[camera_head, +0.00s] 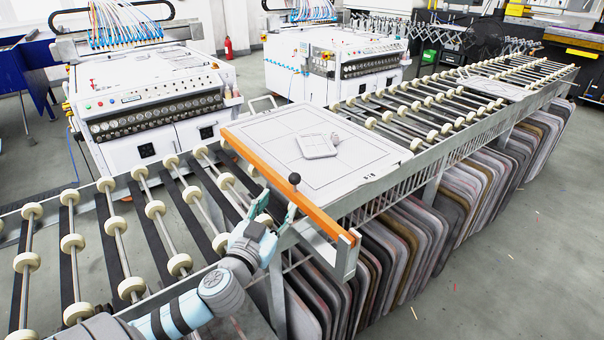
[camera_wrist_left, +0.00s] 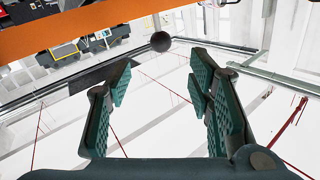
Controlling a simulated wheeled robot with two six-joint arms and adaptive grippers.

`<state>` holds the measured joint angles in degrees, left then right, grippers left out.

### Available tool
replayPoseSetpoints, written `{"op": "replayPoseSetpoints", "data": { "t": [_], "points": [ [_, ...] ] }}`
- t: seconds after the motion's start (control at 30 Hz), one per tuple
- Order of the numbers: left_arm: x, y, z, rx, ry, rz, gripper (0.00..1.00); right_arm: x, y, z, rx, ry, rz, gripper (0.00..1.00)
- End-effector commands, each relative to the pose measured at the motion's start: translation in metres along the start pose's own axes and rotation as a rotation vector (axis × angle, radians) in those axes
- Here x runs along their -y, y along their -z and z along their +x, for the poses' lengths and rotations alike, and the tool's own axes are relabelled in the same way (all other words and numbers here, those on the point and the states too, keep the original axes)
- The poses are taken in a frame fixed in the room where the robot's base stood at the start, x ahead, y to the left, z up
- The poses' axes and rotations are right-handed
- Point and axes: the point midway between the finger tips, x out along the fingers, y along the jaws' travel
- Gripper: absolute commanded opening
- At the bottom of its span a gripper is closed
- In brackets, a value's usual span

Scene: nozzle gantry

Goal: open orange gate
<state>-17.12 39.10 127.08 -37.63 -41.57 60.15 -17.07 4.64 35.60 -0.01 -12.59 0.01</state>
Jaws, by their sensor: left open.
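The orange gate (camera_head: 266,160) is a long bar lying across the roller conveyor, along the near edge of a white panel. A black ball knob (camera_head: 295,178) stands up from its near half. My left gripper (camera_head: 278,205) is close to the bar, on its near left side and just below the knob. In the left wrist view the gripper (camera_wrist_left: 160,80) is open and empty. There the knob (camera_wrist_left: 161,41) shows beyond the fingertips, roughly between them, and the orange bar (camera_wrist_left: 90,27) crosses the upper left. Whether a finger touches the bar cannot be told. My right gripper is not in view.
The white panel (camera_head: 275,135) carries a small white plate (camera_head: 315,146) beyond the gate. Conveyor rollers (camera_head: 155,209) run on both sides of it. Grey boards (camera_head: 440,220) hang under the right conveyor. White machines (camera_head: 150,90) stand behind.

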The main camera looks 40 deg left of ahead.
Motion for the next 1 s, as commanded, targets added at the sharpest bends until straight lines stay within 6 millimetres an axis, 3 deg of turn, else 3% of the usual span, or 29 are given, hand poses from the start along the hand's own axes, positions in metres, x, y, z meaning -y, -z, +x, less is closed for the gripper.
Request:
{"op": "replayPoseSetpoints", "data": {
  "t": [0.3,0.43,0.6,0.83,1.0],
  "points": [
    [0.000,0.002,0.088,-0.002,0.003,-0.004,0.47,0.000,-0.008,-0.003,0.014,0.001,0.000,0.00],
    [-0.001,0.002,0.112,-0.002,0.000,-0.004,0.47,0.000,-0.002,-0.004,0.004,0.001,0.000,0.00],
    [-0.001,0.002,0.124,-0.002,-0.002,-0.002,0.47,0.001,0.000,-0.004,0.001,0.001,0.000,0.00],
    [-0.001,0.001,0.125,-0.002,-0.002,-0.001,0.46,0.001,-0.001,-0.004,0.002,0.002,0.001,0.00],
    [-0.001,0.001,0.125,-0.002,-0.002,-0.001,0.18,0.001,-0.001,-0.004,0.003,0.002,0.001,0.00]
  ]
}}
